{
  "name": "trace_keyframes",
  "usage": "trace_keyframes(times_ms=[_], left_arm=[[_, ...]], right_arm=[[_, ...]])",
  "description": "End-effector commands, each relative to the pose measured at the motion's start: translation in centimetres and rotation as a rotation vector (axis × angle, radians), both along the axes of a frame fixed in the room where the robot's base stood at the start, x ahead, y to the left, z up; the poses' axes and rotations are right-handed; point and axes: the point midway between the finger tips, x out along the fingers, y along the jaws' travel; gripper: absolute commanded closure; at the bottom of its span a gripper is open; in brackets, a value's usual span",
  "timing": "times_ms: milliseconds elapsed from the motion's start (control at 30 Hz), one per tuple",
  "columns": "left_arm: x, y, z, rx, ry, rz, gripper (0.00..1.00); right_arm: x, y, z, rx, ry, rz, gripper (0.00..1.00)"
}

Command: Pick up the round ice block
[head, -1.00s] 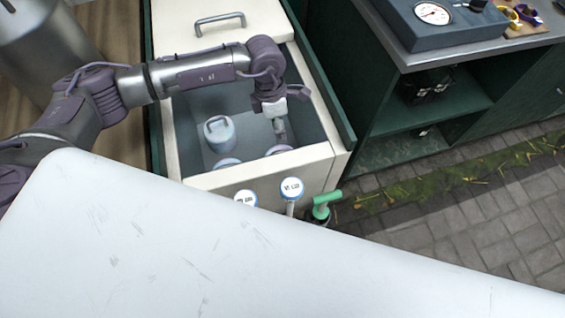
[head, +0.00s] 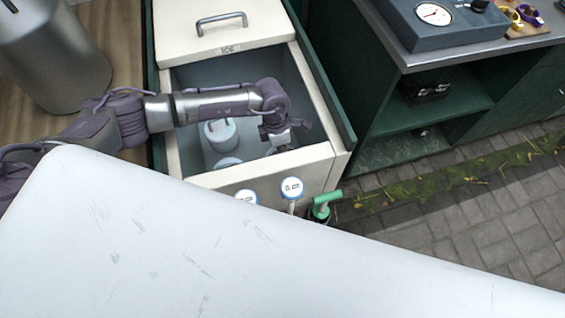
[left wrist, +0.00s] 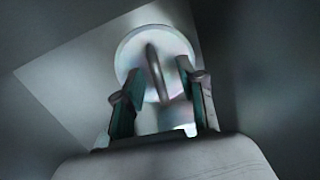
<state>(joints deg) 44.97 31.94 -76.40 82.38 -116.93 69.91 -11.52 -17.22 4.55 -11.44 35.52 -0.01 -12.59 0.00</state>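A pale round block (left wrist: 148,50) with a looped handle on top lies on the chest floor below my left gripper in the left wrist view. My left gripper (left wrist: 158,85) has its two fingers apart, one on each side of the handle, with no clear contact. In the head view my left gripper (head: 282,142) reaches down into the right front part of the open chest and hides the block beneath it. Another round handled block (head: 221,135) stands to the left, and one more (head: 228,162) shows partly near the front wall. My right gripper is not in view.
The chest's pale rim (head: 312,105) and walls stand close around my left gripper. Its lid (head: 222,32) covers the back. White-topped sticks (head: 292,187) and a green handle (head: 327,197) stand at the front. A metal canister (head: 60,55) is at the left.

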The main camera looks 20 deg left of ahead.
Motion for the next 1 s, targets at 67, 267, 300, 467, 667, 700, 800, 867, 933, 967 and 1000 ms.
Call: trace_keyframes(times_ms=[67, 267, 300, 467, 667, 700, 800, 867, 933, 967, 1000], left_arm=[[0.0, 0.0, 0.0, 0.000, 0.000, 0.000, 0.62], [0.0, 0.0, 0.0, 0.000, 0.000, 0.001, 0.95], [0.0, 0.0, 0.1, 0.000, 0.000, 0.001, 1.00], [0.0, 0.0, 0.1, 0.000, 0.000, 0.001, 1.00], [0.0, 0.1, 0.1, 0.000, 0.000, 0.001, 1.00], [0.1, 0.0, 0.2, -0.002, -0.002, 0.002, 1.00], [0.1, 0.0, 0.2, -0.002, -0.002, 0.002, 1.00], [0.1, 0.0, 0.3, -0.002, -0.002, 0.002, 1.00], [0.2, 0.0, 0.5, -0.002, -0.003, 0.001, 1.00], [0.2, 0.0, 0.8, -0.002, -0.004, 0.001, 1.00], [0.2, 0.0, 1.2, -0.002, -0.005, 0.001, 1.00]], right_arm=[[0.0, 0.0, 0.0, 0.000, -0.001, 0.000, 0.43], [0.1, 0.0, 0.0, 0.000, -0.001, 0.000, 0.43], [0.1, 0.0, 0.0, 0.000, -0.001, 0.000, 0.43], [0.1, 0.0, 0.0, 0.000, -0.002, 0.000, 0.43], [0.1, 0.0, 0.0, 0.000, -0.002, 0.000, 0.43], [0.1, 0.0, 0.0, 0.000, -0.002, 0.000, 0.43], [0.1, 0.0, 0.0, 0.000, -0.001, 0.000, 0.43], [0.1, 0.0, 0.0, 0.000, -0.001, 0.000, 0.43], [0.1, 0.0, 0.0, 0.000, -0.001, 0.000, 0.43], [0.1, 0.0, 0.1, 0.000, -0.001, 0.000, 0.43], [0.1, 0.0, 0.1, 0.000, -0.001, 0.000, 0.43]])
